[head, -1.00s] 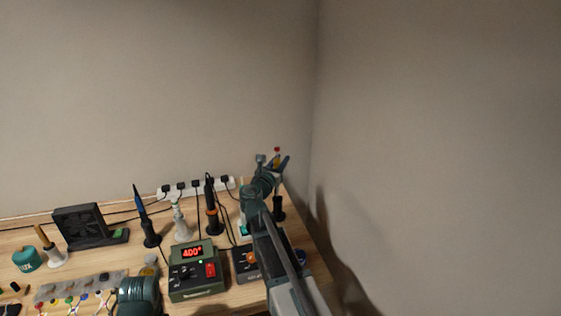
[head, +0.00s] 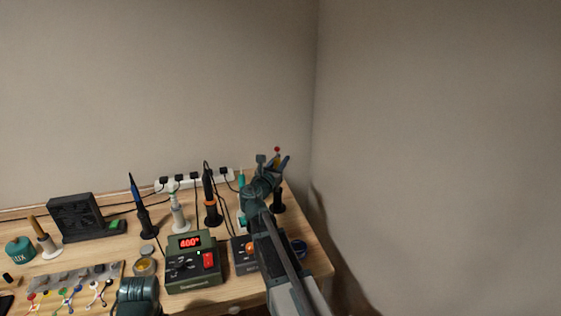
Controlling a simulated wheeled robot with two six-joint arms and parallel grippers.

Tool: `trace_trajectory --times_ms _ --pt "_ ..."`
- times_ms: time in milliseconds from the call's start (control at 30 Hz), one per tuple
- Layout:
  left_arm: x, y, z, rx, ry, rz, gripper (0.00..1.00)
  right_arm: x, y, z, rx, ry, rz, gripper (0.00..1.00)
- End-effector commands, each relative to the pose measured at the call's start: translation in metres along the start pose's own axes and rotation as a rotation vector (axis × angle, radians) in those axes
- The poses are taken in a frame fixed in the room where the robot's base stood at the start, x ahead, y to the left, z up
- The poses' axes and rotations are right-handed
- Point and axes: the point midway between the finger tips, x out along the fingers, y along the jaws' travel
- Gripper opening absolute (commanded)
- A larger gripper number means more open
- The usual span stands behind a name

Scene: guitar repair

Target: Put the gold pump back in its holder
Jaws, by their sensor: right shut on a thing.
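The gold pump (head: 278,158) has a red tip and stands roughly upright between the fingers of my right gripper (head: 277,163). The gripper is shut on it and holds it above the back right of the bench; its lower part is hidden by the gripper. A black holder (head: 279,202) stands on the bench, below the pump in the picture, partly hidden by my right arm. I cannot tell whether the pump is directly over it. My left gripper is out of view.
A soldering station (head: 195,270) reads 400. A power strip (head: 190,182) lies behind. Walls close the back and right.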

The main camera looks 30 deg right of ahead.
Motion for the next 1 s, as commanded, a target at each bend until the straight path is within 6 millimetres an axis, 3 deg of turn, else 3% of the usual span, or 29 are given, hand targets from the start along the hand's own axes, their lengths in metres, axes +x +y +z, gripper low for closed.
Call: trace_trajectory --times_ms 267,1000 --pt "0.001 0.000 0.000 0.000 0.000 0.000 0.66 0.000 0.000 -0.001 0.000 0.000 0.000 0.00" --pt "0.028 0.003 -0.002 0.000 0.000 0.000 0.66 0.000 0.000 -0.028 0.000 0.000 0.000 0.00"
